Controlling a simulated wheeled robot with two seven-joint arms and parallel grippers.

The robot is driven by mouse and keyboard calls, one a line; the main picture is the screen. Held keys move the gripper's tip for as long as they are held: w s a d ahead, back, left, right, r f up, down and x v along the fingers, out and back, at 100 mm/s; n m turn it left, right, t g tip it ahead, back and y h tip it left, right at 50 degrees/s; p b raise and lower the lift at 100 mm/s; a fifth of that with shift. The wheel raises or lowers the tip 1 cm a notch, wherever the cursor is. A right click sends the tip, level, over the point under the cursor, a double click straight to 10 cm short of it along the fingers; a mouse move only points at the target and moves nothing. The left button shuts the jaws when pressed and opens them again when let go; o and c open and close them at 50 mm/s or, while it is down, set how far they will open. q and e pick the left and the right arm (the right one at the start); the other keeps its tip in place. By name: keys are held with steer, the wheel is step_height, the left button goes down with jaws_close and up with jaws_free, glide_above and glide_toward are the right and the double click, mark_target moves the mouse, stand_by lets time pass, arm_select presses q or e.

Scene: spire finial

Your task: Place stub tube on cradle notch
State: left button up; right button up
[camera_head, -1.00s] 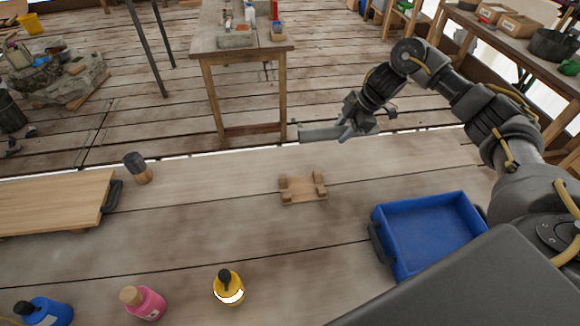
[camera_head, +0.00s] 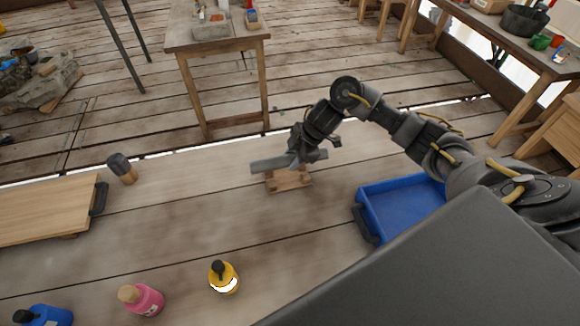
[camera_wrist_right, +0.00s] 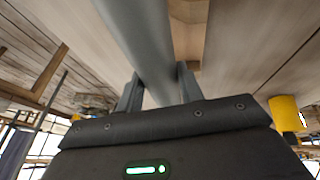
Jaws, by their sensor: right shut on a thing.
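The stub tube (camera_head: 272,164) is a grey cylinder. My right gripper (camera_head: 297,160) is shut on it, and the tube lies roughly level across the fingers. In the right wrist view the tube (camera_wrist_right: 140,35) runs up and away between the two fingers of the right gripper (camera_wrist_right: 158,88). Whether tube and cradle touch, I cannot tell. My left gripper is not in view.
A blue tray (camera_head: 405,205) stands right of the cradle. Yellow (camera_head: 223,278), pink (camera_head: 142,299) and blue (camera_head: 45,315) bottles stand at the front. A mallet-like tool (camera_head: 122,168) and a wooden board (camera_head: 45,210) are at left. The table between is clear.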

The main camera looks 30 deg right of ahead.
steer(key=shift+s+a+f, duration=0.15)
steer(key=shift+a+f, duration=0.15)
steer(key=shift+a+f+p, duration=0.15)
steer(key=shift+f, duration=0.8)
steer(key=shift+a+f+p, duration=0.1)
steer(key=shift+f+p, duration=0.05)
steer(key=shift+f, duration=0.8)
steer(key=o, duration=1.2)
steer(key=shift+s, duration=0.1)
